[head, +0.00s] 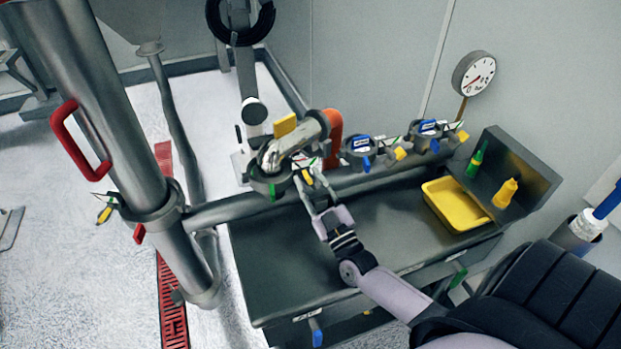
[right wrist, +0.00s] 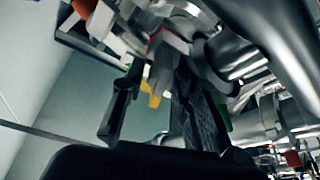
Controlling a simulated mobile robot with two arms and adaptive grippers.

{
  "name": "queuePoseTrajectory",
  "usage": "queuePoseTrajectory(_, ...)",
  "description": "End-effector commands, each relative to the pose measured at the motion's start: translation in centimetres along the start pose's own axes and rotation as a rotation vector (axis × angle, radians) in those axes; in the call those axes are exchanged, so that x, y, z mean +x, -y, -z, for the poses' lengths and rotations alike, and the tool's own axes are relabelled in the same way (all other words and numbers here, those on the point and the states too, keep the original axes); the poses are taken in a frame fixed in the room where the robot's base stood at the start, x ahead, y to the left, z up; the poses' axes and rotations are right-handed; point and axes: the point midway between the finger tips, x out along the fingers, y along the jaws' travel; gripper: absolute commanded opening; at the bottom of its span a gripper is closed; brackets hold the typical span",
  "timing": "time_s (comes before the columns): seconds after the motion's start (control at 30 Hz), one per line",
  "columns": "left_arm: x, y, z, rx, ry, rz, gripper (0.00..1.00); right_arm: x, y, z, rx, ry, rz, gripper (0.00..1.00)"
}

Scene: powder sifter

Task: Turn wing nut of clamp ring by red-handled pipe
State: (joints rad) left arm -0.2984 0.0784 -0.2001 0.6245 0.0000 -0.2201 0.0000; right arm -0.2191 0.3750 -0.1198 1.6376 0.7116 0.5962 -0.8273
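The thick steel pipe (head: 85,95) with a red handle (head: 70,140) stands at the left of the head view. A clamp ring (head: 152,205) goes around it below the handle. A small wing nut with yellow and green parts (head: 105,208) sticks out at the ring's left side. My right gripper (head: 313,188) is well to the right of this ring, close to a valve fitting (head: 268,178) on the horizontal pipe. In the right wrist view its two dark fingers (right wrist: 158,85) are apart. A yellow part (right wrist: 151,95) shows between or behind them; contact cannot be told. My left gripper is not in view.
A dark bench (head: 390,225) lies under my right arm, with a yellow tray (head: 457,204) and a yellow bottle (head: 506,192) at its right. Several blue-marked valves (head: 358,147) line the horizontal pipe. A red floor grate (head: 172,300) runs beside the steel pipe. The floor left of the pipe is largely clear.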

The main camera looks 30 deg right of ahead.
Motion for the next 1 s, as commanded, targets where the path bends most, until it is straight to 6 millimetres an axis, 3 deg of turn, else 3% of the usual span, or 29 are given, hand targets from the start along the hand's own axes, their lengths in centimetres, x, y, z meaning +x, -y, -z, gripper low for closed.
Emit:
queuePoseTrajectory(0.27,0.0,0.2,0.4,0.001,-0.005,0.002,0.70,0.2,0.0,0.0,0.000,0.000,0.000,0.28)
queuePoseTrajectory(0.7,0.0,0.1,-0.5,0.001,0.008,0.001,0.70,0.2,0.0,0.0,0.000,0.000,0.000,0.00)
queuePoseTrajectory(1.0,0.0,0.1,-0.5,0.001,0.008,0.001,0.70,0.2,0.0,0.0,0.002,-0.001,-0.001,0.00)
